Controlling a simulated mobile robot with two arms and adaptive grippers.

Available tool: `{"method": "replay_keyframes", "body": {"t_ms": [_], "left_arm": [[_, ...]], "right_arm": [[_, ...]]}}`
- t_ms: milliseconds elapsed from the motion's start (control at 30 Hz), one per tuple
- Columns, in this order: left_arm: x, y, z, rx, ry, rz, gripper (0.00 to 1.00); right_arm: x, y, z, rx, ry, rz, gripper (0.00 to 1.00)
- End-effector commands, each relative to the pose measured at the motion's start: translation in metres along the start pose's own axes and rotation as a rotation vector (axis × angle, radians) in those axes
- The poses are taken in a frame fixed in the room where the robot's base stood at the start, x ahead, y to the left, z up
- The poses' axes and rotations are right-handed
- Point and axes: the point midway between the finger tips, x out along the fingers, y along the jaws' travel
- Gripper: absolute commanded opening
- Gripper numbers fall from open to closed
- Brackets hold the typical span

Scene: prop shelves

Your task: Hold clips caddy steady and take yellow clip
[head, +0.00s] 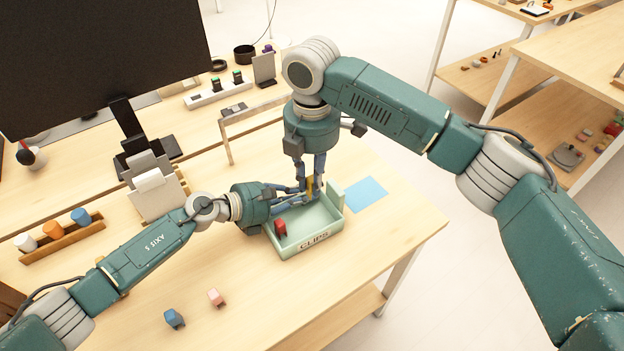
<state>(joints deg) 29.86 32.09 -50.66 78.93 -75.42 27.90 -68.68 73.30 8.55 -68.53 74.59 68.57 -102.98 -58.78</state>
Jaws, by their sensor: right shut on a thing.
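The clips caddy (329,236) is a pale green open tray labelled CLIPS on the wooden table. A red clip (280,229) is inside it at the left. My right gripper (311,187) points down over the caddy's back part and is shut on the yellow clip (310,182), which shows only in part between its fingers. My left gripper (292,192) reaches in from the left at the caddy's back left side. Its fingertips overlap the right gripper's fingers, so whether it grips the caddy wall is hidden.
A blue square (367,194) lies right of the caddy. A blue clip (174,318) and a pink clip (215,297) lie at the front. A wooden rack (62,244) with cylinders, a card holder (157,191) and a monitor (95,60) stand at left. The front right tabletop is clear.

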Motion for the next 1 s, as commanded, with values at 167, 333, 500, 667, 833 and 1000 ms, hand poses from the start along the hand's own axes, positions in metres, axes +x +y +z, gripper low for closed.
{"method": "replay_keyframes", "body": {"t_ms": [167, 333, 500, 667, 833, 1000], "left_arm": [[0.000, 0.000, 0.000, 0.000, 0.000, 0.000, 0.00], [0.000, 0.000, 0.000, 0.000, 0.000, 0.000, 0.00], [0.000, 0.000, 0.000, 0.000, 0.000, 0.000, 0.31], [0.000, 0.000, -0.001, 0.000, 0.001, 0.000, 0.31], [-0.005, 0.001, -0.001, 0.000, 0.002, 0.001, 0.31], [-0.030, 0.000, -0.002, 0.000, 0.004, 0.001, 0.31]], "right_arm": [[-0.007, 0.001, 0.000, -0.001, 0.000, 0.002, 0.02], [-0.008, 0.000, 0.000, 0.000, 0.000, 0.001, 0.02], [-0.007, 0.000, 0.000, 0.000, 0.000, 0.001, 0.02], [-0.007, 0.000, 0.000, 0.000, 0.000, 0.001, 0.02], [-0.007, 0.000, 0.000, 0.000, 0.000, 0.001, 0.02], [-0.007, 0.000, 0.000, 0.000, 0.000, 0.001, 0.02]]}}
